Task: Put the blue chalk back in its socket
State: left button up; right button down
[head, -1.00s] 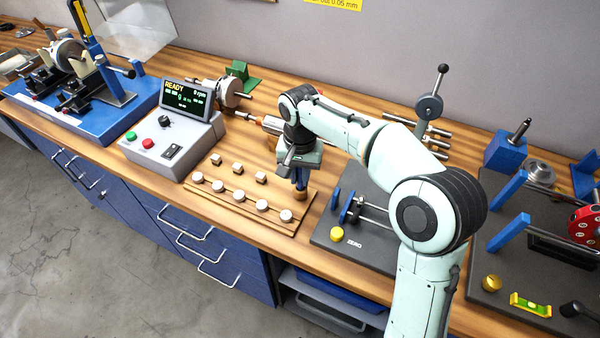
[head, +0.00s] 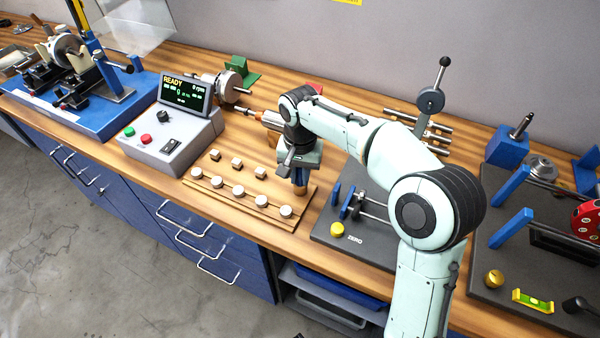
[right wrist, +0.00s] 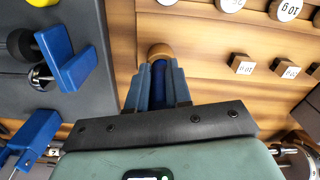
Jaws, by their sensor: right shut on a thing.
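My right gripper (head: 300,182) is over the right end of the wooden board (head: 243,219), pointing down. In the right wrist view, my right gripper (right wrist: 160,90) is shut on the blue chalk (right wrist: 159,76), a dark blue upright stick mostly hidden between the fingers. A round wooden socket (right wrist: 160,52) shows right at the fingertips; it also shows in the head view (head: 301,191). The chalk's lower end is hidden, so I cannot tell how deep it sits in the socket. My left gripper is not in view.
Several labelled round weights (head: 238,190) and square blocks (head: 237,163) stand left of the gripper. A dark plate with a yellow knob (head: 337,229) and blue posts lies close on the right. A grey control box (head: 172,135) stands further left.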

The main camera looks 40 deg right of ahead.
jog(key=c, duration=1)
grip_release()
jog(key=shift+o, duration=0.2)
notch_tip(320, 180, up, 14)
jog(key=p, duration=0.3)
jog(key=shift+f, duration=0.25)
jog(key=shift+f, duration=0.1)
